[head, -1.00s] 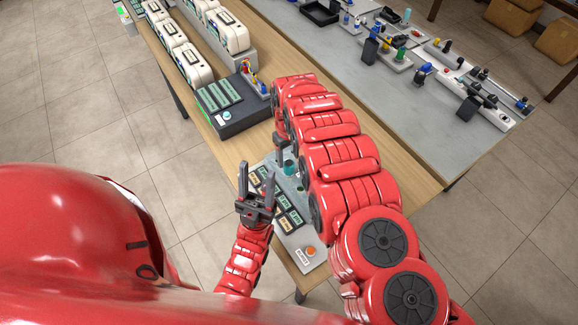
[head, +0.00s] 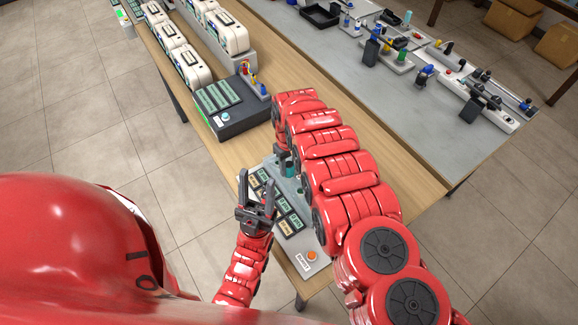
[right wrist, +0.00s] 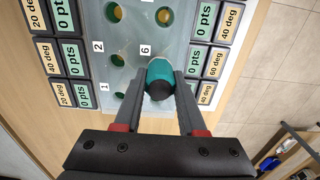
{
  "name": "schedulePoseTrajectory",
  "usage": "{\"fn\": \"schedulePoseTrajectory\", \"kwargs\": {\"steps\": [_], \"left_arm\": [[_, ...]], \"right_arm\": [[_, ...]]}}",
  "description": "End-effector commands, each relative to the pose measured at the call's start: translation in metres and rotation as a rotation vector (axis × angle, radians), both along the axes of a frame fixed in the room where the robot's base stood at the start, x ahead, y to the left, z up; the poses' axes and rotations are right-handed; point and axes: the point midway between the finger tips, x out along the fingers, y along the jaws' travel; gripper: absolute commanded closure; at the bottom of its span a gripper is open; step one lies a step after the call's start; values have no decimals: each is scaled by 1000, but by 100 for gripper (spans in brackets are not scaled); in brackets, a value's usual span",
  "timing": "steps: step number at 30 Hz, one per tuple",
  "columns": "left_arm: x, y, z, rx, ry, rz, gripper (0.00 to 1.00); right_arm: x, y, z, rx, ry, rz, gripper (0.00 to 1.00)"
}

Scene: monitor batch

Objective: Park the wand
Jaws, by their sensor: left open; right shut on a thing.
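A teal wand with a dark end (right wrist: 160,76) is held between the fingers of my right gripper (right wrist: 160,84), which is shut on it. The wand is over the station board (right wrist: 128,78), beside the printed 6. I cannot tell whether its hidden lower end is in a hole. The board has several dark green holes, some with yellow showing inside; holes by the numbers 1 and 2 are on the left. In the head view my right arm partly covers the board (head: 309,268). My left gripper (head: 258,182) is open and empty, left of the board.
Display tiles reading 0 pts (right wrist: 205,14), and degree values flank the holes. An orange button (head: 311,255) is at the board's near end. A dark console (head: 232,112) and several white units (head: 193,65) stand farther back. Another bench (head: 400,110) is on the right.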

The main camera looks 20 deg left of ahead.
Motion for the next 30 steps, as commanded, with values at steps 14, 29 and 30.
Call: {"fn": "schedulePoseTrajectory", "kwargs": {"steps": [14, 29, 30], "left_arm": [[0, 0, 6, 0, 0, 0, 50], [0, 0, 19, 0, 0, 0, 50], [0, 0, 20, 0, 0, 0, 50]], "right_arm": [[0, 0, 11, 0, 0, 0, 100], [0, 0, 38, 1, 1, 0, 100], [0, 0, 41, 1, -1, 0, 100]]}}
